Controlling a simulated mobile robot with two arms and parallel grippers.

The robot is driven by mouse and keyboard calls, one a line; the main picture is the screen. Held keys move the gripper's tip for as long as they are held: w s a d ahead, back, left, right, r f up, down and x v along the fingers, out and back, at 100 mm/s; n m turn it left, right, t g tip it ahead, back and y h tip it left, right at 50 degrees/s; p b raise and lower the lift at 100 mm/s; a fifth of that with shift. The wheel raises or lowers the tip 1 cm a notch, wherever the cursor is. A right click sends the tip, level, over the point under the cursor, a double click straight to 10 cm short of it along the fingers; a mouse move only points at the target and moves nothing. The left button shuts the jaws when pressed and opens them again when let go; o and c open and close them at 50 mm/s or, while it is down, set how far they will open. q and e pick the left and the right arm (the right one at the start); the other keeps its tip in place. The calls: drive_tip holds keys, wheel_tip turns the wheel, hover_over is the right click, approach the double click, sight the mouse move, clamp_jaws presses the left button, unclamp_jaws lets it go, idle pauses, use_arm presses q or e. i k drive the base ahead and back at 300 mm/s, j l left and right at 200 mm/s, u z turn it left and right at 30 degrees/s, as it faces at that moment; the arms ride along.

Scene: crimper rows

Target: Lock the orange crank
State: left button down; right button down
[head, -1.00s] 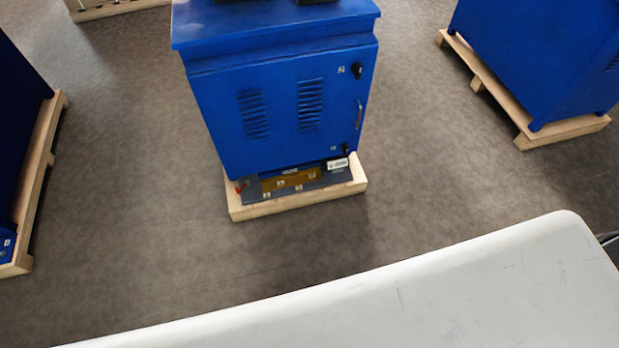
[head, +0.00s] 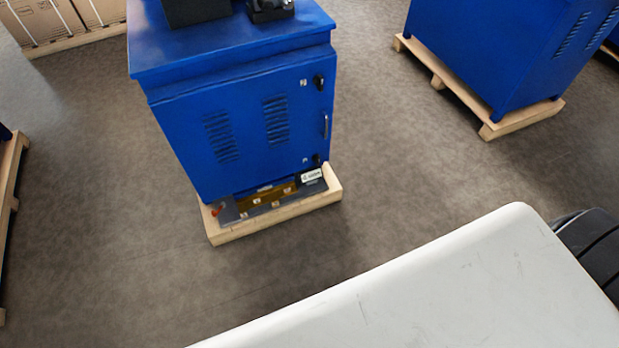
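No orange crank can be made out for sure. A small red-orange part (head: 215,212) shows at the lower left corner of the blue cabinet (head: 180,130), too small to identify. The cabinet stands on a wooden pallet (head: 230,236), with a door that has vents, a handle and two dark knobs. A dark panel with an amber strip (head: 268,197) sits under the door. Dark equipment on the cabinet's top is cut off by the frame edge. Neither of my grippers is in view.
Another blue cabinet (head: 490,55) on a pallet (head: 510,122) stands at the upper right. Cardboard boxes (head: 45,20) on a pallet are at the upper left. A pallet edge (head: 8,190) shows at far left. Grey floor (head: 110,240) between them is clear.

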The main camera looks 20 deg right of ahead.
sight(223, 205)
drive_tip(key=i+j+z, duration=0.2)
drive_tip(key=i+j, duration=0.15)
drive_tip(key=i+j+z, duration=0.15)
drive_tip(key=i+j, duration=0.15)
drive_tip(key=i+j+z, duration=0.2)
drive_tip(key=j, duration=0.35)
drive_tip(key=i, duration=0.05)
